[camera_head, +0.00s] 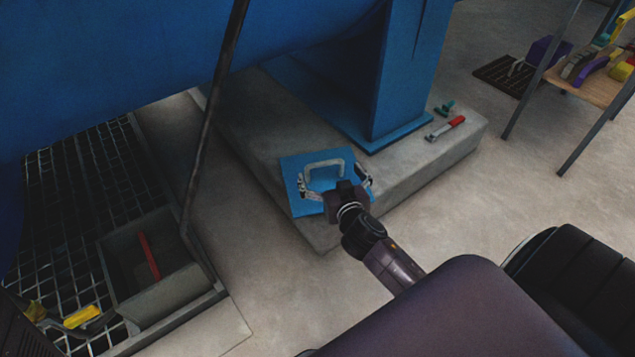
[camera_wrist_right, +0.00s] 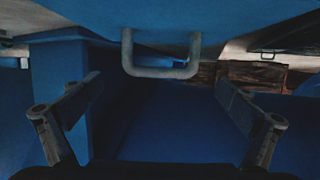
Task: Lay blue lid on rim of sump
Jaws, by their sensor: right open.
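The blue lid (camera_head: 291,170) is a flat square plate with a grey U-shaped handle (camera_head: 323,163). It is on the concrete plinth, near its front corner. My right gripper (camera_head: 334,179) is open over the lid, its fingers spread to either side of the handle and apart from it. In the right wrist view the handle (camera_wrist_right: 160,72) shows ahead, between the open fingers (camera_wrist_right: 158,86). The sump (camera_head: 178,297) is an open rectangular grey box at the lower left, with a red bar (camera_head: 149,256) inside. I cannot make out my left gripper.
A blue support column (camera_head: 405,75) stands on the plinth (camera_head: 400,178) behind the lid. A red-handled tool (camera_head: 446,128) lies at its right. A dark slanted rod (camera_head: 212,105) rises between plinth and sump. Floor grating (camera_head: 70,190) surrounds the sump's left. A yellow item (camera_head: 82,317) is nearby.

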